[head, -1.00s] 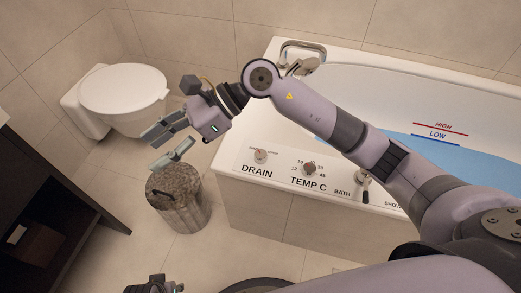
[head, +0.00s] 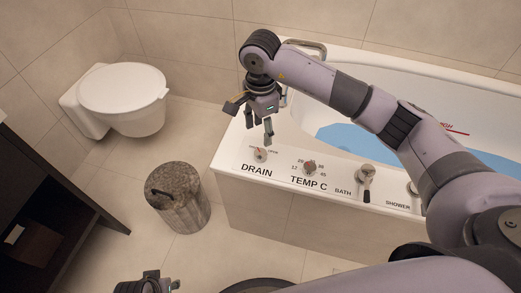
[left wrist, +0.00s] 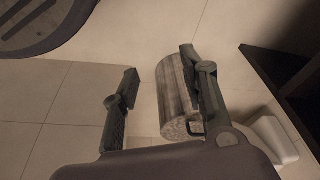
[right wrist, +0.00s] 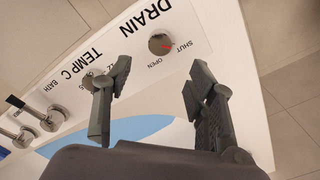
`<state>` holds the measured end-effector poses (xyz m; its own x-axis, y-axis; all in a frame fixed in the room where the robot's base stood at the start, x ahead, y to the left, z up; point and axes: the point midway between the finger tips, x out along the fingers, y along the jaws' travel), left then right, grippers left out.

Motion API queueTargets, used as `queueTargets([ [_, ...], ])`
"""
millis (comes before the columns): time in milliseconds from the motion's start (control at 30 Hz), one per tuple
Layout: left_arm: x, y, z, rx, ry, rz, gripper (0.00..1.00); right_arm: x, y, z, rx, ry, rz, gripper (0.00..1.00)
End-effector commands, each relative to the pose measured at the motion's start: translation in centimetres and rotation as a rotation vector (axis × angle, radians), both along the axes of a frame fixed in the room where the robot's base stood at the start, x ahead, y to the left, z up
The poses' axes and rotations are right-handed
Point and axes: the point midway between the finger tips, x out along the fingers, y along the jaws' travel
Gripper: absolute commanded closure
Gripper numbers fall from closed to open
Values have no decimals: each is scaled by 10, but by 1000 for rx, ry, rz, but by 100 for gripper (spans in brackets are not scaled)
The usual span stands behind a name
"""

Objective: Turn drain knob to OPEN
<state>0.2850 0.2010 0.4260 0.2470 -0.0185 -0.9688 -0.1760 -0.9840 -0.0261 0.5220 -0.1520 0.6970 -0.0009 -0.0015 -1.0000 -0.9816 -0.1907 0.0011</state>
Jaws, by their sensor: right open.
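The drain knob (head: 260,155) is a small round grey knob on the white panel at the bath's near-left corner, above the word DRAIN. In the right wrist view the drain knob (right wrist: 161,43) has a red mark on its side toward SHUT, with OPEN printed beside it. My right gripper (head: 258,134) points down just above and behind the knob, open and empty, not visibly touching it. In the right wrist view its fingers (right wrist: 158,78) are spread apart, with the knob ahead between them. My left gripper (left wrist: 160,70) is open and empty, low over the floor.
The temperature knob (head: 309,167), bath lever (head: 366,177) and shower lever (head: 413,188) stand right of the drain knob. A tap (head: 305,46) is at the bath's back. A bin (head: 180,205) and toilet (head: 125,95) stand left. Floor lies clear between bin and bath.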

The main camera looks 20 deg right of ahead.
Motion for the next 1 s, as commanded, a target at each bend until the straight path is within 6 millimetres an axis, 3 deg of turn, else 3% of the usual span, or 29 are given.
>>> queueTargets([
  [200,2,0,20,-1,-12,2,60,-1,0,-50,0,3,-1,49],
  [400,2,1,36,0,-20,3,60,0,1,-81,2,1,-1,49],
  [600,1,1,44,-1,-23,4,60,0,1,-94,2,-1,0,49],
  [867,1,1,45,-1,-23,4,60,0,1,-95,2,-1,0,49],
  [1000,1,1,45,-1,-23,4,60,0,0,-94,2,-1,0,57],
])
